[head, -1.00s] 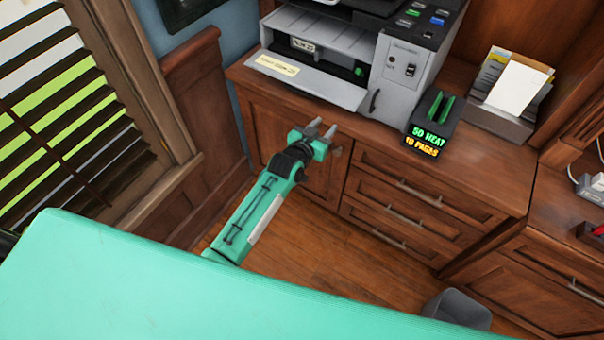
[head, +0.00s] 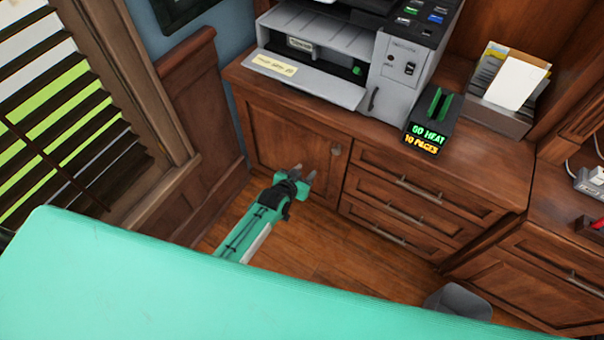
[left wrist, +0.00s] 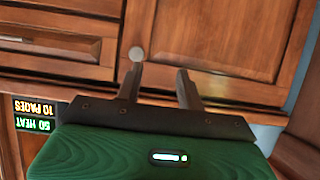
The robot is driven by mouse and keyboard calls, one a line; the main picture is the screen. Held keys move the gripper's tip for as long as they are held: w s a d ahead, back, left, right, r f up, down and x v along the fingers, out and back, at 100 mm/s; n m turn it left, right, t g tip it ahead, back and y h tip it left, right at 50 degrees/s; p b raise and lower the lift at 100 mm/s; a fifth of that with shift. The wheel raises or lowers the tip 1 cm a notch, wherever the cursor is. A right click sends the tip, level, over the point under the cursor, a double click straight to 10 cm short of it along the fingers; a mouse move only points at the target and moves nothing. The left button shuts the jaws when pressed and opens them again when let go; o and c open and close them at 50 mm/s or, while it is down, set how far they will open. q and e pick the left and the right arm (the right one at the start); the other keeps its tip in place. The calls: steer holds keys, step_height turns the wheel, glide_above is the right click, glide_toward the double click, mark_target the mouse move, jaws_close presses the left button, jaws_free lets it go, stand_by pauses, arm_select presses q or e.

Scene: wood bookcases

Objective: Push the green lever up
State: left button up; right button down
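A small green lever (head: 357,70) shows inside the open front of the grey printer (head: 400,85), at the right of its opening. Its exact tilt is too small to tell. My left gripper (head: 305,171) is in front of the cabinet door, below and to the left of the printer, well apart from the lever. In the left wrist view its two fingers (left wrist: 160,72) stand apart with nothing between them, facing the wood cabinet. The lever is not seen in the left wrist view. My right gripper is not in view.
The printer's flap (head: 305,78) is folded down and carries a label. A black device with green bars and a lit sign (head: 424,140) stands to its right on the counter. A paper holder (head: 500,110) is farther right. Below are a cabinet door (head: 290,140) and drawers (head: 410,195).

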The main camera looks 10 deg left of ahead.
mark_target(356, 69)
arm_select(q)
steer(key=shift+s+a+f, duration=0.1)
steer(key=shift+s+f, duration=0.15)
steer(key=shift+f, duration=0.2)
steer(key=shift+r, duration=0.1)
